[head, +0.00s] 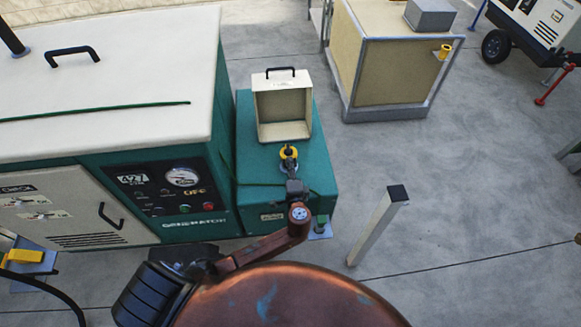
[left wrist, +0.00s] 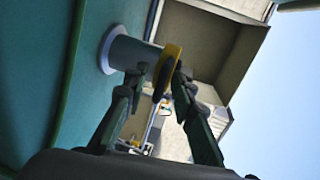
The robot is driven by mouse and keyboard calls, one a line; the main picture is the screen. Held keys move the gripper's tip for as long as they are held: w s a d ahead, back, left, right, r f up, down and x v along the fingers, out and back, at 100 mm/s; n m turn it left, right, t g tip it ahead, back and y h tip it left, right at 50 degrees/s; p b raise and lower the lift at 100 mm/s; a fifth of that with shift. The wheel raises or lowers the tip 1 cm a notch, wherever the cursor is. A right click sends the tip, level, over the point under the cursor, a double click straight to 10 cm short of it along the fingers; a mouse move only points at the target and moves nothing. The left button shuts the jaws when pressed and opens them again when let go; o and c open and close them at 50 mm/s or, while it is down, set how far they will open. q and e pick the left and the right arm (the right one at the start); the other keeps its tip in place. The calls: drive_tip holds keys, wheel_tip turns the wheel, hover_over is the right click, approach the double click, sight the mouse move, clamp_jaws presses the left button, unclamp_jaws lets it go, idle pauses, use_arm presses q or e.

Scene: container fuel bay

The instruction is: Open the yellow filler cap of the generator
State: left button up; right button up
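The yellow filler cap (head: 289,152) is on top of the generator's teal tank (head: 265,170), in front of a cream box. In the left wrist view the cap (left wrist: 172,56) sits at the end of a grey filler neck (left wrist: 122,53). My left gripper (head: 289,166) is at the cap and hides part of it. In the left wrist view its two dark fingers (left wrist: 160,78) stand apart, one on either side of the cap's rim. Firm contact cannot be made out. My right gripper is not in view.
The cream open-fronted box (head: 283,108) stands close behind the cap. The generator's control panel (head: 168,192) is to the left. A leaning post (head: 377,226) stands to the right, and a tan crate-like unit (head: 395,65) stands farther back. Grey floor between them is clear.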

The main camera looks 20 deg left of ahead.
use_arm(q)
drive_tip(key=shift+w, duration=0.1)
drive_tip(key=shift+c, duration=0.5)
drive_tip(key=c, duration=0.5)
drive_tip(key=shift+f, duration=0.15)
clamp_jaws()
